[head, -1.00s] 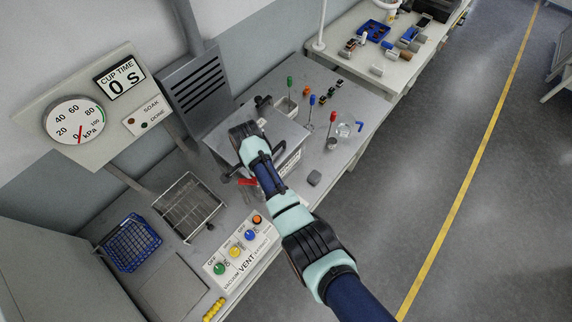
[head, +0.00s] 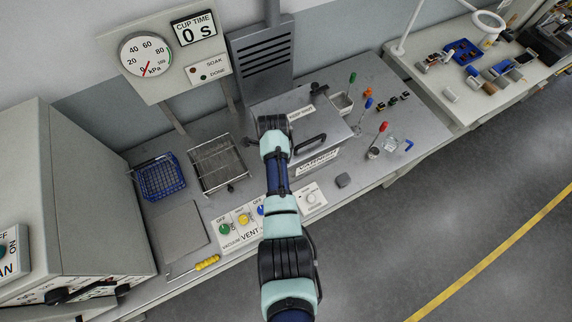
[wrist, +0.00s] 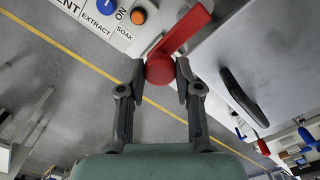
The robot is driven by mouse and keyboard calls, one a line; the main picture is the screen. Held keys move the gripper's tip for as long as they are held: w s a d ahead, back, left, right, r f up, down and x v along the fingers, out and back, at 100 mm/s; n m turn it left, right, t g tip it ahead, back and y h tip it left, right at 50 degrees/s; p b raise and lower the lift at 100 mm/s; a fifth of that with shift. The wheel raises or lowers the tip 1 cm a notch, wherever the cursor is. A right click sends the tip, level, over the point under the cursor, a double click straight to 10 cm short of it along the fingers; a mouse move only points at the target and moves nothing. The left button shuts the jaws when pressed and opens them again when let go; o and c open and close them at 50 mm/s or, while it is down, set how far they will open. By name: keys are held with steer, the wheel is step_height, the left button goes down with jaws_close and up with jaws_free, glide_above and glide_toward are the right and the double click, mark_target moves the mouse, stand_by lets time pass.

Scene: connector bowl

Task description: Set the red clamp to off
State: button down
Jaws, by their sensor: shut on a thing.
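The red clamp (wrist: 184,33) shows in the wrist view as a flat red bar with a round red knob at its near end. My gripper (wrist: 160,72) is shut on that knob, with one dark finger on each side of it. The clamp lies along the edge of a grey metal box with a lid (head: 325,123), which also shows in the wrist view (wrist: 265,65). In the head view my arm hides the clamp and my fingers. I cannot read an on or off mark for the clamp.
A control panel (head: 231,232) with coloured knobs stands in front of the box. A wire basket (head: 216,164) and a blue basket (head: 160,178) are to the left. A black handle (head: 309,144) is on the lid. Red-topped, blue-topped and green-topped tools stand at the right.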

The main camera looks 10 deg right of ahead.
stand_by(0.4)
steer(key=c, duration=0.8)
jaws_free()
step_height(320, 180, up, 12)
steer(key=shift+r, duration=0.1)
steer(key=s+r+n+t+p, duration=0.1)
steer(key=s+r+n+t, duration=0.3)
steer(key=r+n, duration=0.2)
steer(key=s+a+r+n+t+p, duration=0.1)
steer(key=s+r+n+t, duration=0.3)
steer(key=n, duration=0.5)
steer(key=s+r+n+t, duration=0.4)
steer(key=s+r+n, duration=0.1)
steer(key=r+n, duration=0.2)
steer(key=shift+a+r+n+t+p, duration=0.2)
steer(key=shift+r+n+t+p, duration=0.15)
steer(key=shift+r, duration=0.45)
